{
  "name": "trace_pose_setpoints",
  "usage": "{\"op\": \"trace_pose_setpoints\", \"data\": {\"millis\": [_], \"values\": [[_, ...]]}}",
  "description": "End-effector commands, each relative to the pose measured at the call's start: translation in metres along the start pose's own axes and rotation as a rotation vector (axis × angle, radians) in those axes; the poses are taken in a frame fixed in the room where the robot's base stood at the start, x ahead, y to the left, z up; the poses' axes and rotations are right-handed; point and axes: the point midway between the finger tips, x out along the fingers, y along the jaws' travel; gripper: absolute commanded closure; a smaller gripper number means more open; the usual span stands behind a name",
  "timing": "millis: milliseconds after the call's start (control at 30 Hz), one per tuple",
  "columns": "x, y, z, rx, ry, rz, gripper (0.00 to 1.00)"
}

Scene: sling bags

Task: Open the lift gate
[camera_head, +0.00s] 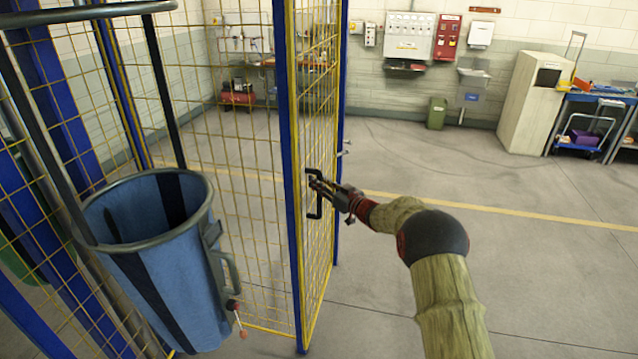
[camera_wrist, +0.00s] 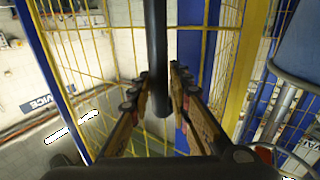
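The lift gate (camera_head: 318,240) is a yellow mesh panel in a blue frame, seen at a steep angle in the middle of the head view. A black bar handle (camera_head: 313,212) stands upright on it. The handle also shows in the wrist view (camera_wrist: 160,45), running down between the two fingers. My gripper (camera_head: 318,187) reaches the handle from the right. The exact contact is hard to see.
A blue bin-like container (camera_head: 165,285) with a grey rim stands left of the gate, beside more yellow mesh. The floor (camera_head: 450,170) right of the gate is open. A beige cabinet (camera_head: 530,105), a green bin (camera_head: 437,113) and wall panels stand far off.

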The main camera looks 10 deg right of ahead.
Motion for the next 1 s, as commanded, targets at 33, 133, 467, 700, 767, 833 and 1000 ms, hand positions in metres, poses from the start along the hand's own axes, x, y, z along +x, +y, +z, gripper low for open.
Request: {"op": "trace_pose_setpoints", "data": {"millis": [33,133,467,700,767,833,1000], "values": [[0.000,0.000,0.000,0.000,0.000,0.000,0.76],[0.000,0.000,0.000,0.000,0.000,0.000,0.70],[0.000,0.000,0.000,0.000,0.000,0.000,0.66],[-0.019,0.001,0.000,0.000,0.000,0.001,0.66],[-0.030,0.001,-0.001,0.000,-0.001,0.002,0.66],[-0.045,0.002,-0.001,0.001,0.000,0.003,0.66],[-0.080,0.001,0.000,0.001,-0.001,0.003,0.66]]}}
